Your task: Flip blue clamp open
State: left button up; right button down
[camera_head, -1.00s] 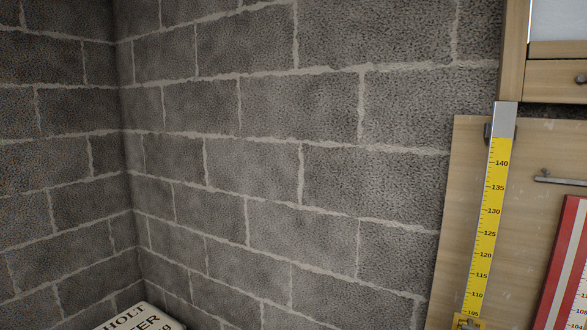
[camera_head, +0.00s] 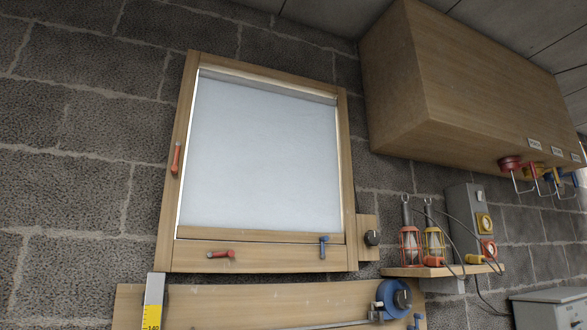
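A small blue clamp-like lever (camera_head: 324,246) is on the lower right of the wooden window frame (camera_head: 350,200), its long part hanging down. A blue round fitting (camera_head: 394,298) with a dark centre is at the right end of the wooden board below the window, with another small blue piece (camera_head: 417,321) under it at the bottom edge. I cannot tell for certain which blue part is the clamp. Neither gripper is in view.
Red levers are on the frame's left side (camera_head: 176,159) and bottom rail (camera_head: 221,254). A wooden cabinet (camera_head: 470,90) projects at upper right, with coloured hooks (camera_head: 512,163) beneath. A small shelf (camera_head: 405,271) holds caged lamps and cables. A grey box (camera_head: 550,305) is at lower right.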

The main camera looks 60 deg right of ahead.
aim_at(324, 238)
jog(key=k+z, duration=0.15)
jog(key=z, duration=0.3)
jog(key=k+l+z, duration=0.1)
jog(key=z, duration=0.35)
jog(key=i+l+z, duration=0.1)
jog(key=i+z, duration=0.15)
jog(key=z, duration=0.25)
jog(key=i+z, duration=0.3)
jog(key=z, duration=0.15)
